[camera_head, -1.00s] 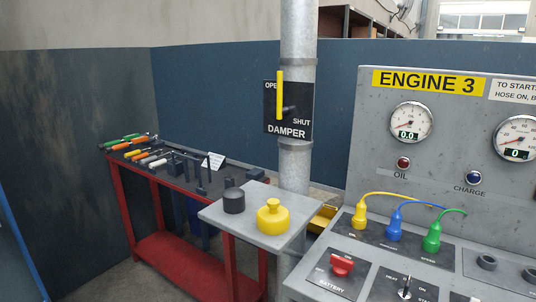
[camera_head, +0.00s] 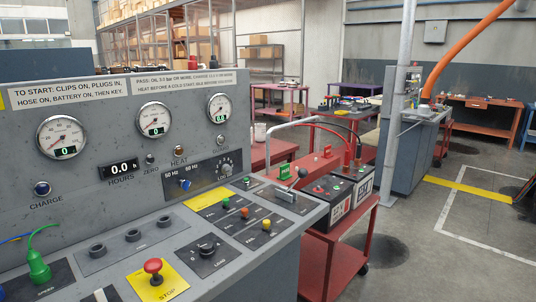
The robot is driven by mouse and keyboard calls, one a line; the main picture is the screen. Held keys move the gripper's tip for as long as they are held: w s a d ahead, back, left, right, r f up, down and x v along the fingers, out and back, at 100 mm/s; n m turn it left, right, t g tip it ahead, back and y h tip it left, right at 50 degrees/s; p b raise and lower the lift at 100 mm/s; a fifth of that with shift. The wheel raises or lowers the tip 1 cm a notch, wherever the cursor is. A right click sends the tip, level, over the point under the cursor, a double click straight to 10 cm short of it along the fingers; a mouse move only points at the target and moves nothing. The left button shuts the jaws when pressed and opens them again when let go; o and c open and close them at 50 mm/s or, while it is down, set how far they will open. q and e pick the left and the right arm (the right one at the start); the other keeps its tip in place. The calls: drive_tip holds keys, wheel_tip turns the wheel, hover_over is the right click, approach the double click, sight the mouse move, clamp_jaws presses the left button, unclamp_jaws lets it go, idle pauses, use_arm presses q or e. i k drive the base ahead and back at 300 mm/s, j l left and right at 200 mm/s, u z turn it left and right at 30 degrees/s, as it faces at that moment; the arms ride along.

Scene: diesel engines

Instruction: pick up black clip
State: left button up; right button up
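Neither of my grippers is in view. A red trolley (camera_head: 345,243) stands just right of the grey engine panel, with a dark battery (camera_head: 341,194) on it. A red cable and a black cable (camera_head: 352,135) arch down to the battery.
The grey engine panel (camera_head: 80,110) with gauges, buttons and a red stop knob (camera_head: 153,266) fills the left. A pole (camera_head: 397,95) and a grey cabinet (camera_head: 412,155) stand behind the trolley. Open floor (camera_head: 440,255) lies to the right.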

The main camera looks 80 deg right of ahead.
sight(357, 162)
drive_tip(key=z, duration=3.2)
drive_tip(key=i+l+u, duration=0.15)
drive_tip(key=i, duration=0.4)
drive_tip(key=i+l+u, duration=0.15)
drive_tip(key=i, duration=0.35)
